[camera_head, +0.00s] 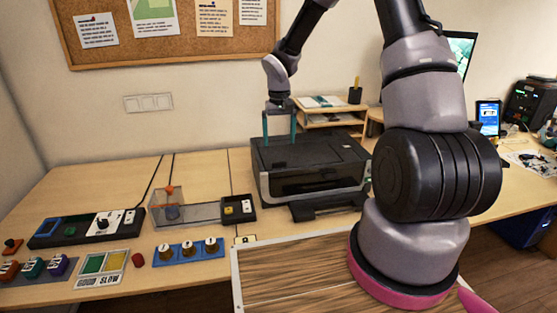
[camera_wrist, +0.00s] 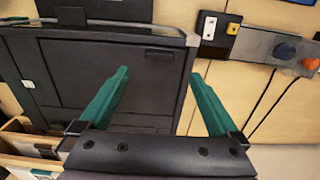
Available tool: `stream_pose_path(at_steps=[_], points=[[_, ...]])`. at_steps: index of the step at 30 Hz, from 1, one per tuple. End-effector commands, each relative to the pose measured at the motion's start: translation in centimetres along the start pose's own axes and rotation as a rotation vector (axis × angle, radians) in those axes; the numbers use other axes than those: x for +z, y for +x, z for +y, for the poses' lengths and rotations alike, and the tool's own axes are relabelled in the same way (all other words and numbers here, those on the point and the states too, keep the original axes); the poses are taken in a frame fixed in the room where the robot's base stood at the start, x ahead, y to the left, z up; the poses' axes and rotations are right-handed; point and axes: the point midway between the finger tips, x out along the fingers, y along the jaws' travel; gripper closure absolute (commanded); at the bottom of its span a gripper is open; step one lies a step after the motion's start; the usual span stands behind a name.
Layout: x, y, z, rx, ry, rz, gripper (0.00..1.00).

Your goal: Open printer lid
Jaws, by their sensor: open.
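The printer (camera_head: 322,163) is a black and grey box near the middle of the desk in the head view. Its flat dark lid (camera_head: 325,150) looks closed. In the wrist view the printer lid (camera_wrist: 60,75) fills the left and middle. My gripper (camera_head: 279,140) has two teal fingers spread apart with nothing between them. It points down at the back left part of the printer top.
A clear box with an orange knob (camera_head: 170,200) and a small black unit with a yellow button (camera_head: 238,208) stand left of the printer. A wooden paper shelf (camera_head: 325,115) stands behind it. A black output tray (camera_head: 325,203) juts out in front. A blue knob panel (camera_head: 189,250) lies front left.

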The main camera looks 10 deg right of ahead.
Motion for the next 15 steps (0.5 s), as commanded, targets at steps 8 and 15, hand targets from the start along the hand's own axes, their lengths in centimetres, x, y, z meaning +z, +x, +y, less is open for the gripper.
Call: stream_pose_path(at_steps=[8,15], points=[[0.2,5.5,0.0,0.0,-0.001,-0.005,0.03],[0.1,8.2,0.0,0.0,0.0,-0.003,0.03]])
